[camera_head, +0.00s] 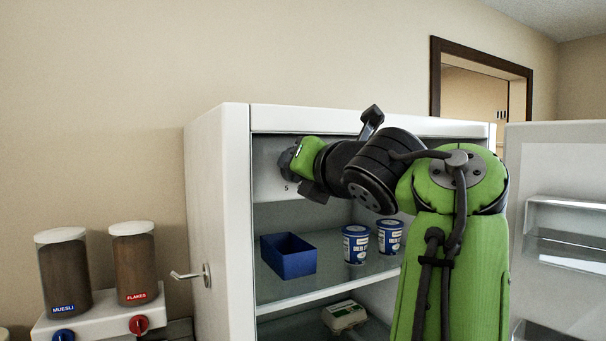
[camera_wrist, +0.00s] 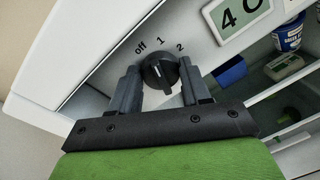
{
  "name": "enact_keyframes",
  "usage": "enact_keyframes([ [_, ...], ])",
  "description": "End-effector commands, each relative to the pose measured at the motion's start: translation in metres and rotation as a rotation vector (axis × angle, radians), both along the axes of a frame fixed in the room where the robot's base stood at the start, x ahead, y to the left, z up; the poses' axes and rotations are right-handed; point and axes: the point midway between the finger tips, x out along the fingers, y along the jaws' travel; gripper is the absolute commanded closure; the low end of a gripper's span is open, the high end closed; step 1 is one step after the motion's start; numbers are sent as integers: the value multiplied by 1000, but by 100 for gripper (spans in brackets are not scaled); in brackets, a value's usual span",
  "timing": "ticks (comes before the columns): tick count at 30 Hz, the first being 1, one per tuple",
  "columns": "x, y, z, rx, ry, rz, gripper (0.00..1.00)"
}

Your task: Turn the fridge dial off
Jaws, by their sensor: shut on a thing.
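The fridge dial (camera_wrist: 160,73) is a round black knob on the white inner panel of the open fridge (camera_head: 222,200). Marks "off", "1" and "2" are printed in an arc above it in the wrist view. The dial's ridge seems to point up towards the "1", but its pointer is too small to read surely. My gripper (camera_wrist: 160,82) is shut on the dial, one finger on each side. In the head view my gripper (camera_head: 287,160) reaches into the top left of the fridge, and the dial is hidden there behind it.
A display (camera_wrist: 238,14) is beside the dial. Below, a blue bin (camera_head: 288,257) and two blue-and-white tubs (camera_head: 356,245) stand on a shelf, with an egg carton (camera_head: 344,315) lower down. The open fridge door (camera_head: 555,160) is at right. Cereal dispensers (camera_head: 64,272) stand left.

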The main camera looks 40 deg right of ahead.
Motion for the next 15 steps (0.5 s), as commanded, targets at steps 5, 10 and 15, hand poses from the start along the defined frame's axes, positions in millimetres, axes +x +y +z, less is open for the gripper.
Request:
enact_keyframes([
  [5,1,0,-4,-124,46,0,84],
  [10,1,0,-4,-216,74,0,84],
  [15,1,0,-4,-275,91,1,84],
])
